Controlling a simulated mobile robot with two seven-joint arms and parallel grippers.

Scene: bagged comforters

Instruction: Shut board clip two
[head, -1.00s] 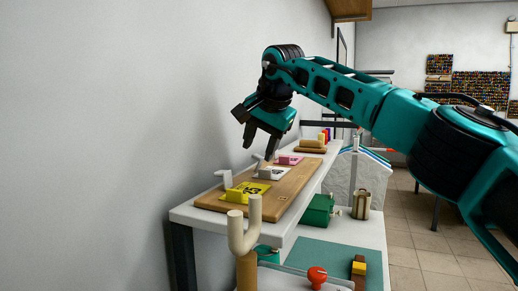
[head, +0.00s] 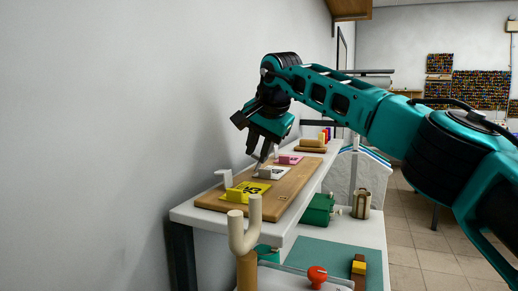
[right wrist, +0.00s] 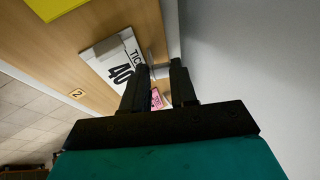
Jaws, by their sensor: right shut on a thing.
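The wooden board (head: 297,183) lies on a white shelf and carries a row of clips with tickets. The middle clip holds a white ticket (head: 276,174), which reads 40 in the right wrist view (right wrist: 112,66). A label 2 (right wrist: 77,94) marks the board beside it. My right gripper (head: 260,158) is low over this clip, behind the white ticket. Its fingers (right wrist: 162,70) are shut on the grey clip lever (right wrist: 157,60), mostly hidden between them. A yellow ticket (head: 248,190) is in the near clip and a pink ticket (head: 290,159) in the far one. My left gripper is out of view.
A grey lever (head: 223,178) stands up at the near clip, close to the wall. A cream forked post (head: 245,232) rises in front. The wall runs close on the left.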

